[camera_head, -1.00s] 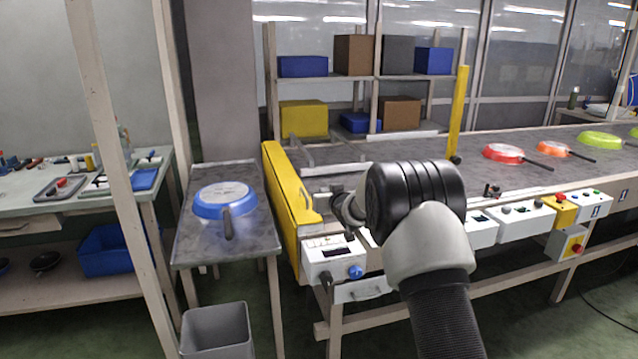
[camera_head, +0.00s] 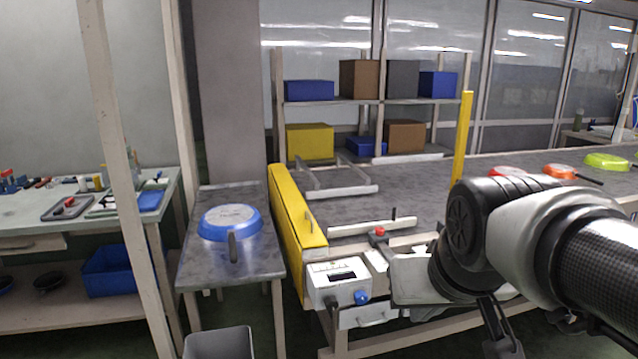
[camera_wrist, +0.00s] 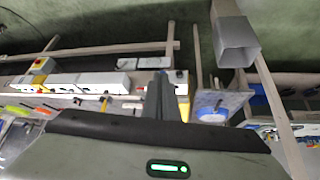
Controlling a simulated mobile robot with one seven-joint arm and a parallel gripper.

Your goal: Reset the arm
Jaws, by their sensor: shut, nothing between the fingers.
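My gripper (camera_wrist: 159,97) shows in the wrist view, its fingers closed together and empty, with a green light on its body. In the head view my arm reaches in from the right edge, its black wrist joint in front of the conveyor's (camera_head: 375,208) front side. The fingers cannot be made out clearly there. A blue pan (camera_head: 230,222) lies upside down on the small grey side table (camera_head: 205,268), well to the left of my arm. The side table also shows in the wrist view (camera_wrist: 207,101).
Red (camera_head: 508,171), orange (camera_head: 560,170) and green (camera_head: 606,160) pans lie on the conveyor behind my arm. A yellow guard (camera_head: 296,212) and a control box (camera_head: 339,283) stand at its left end. A grey bin (camera_head: 218,343) stands on the floor.

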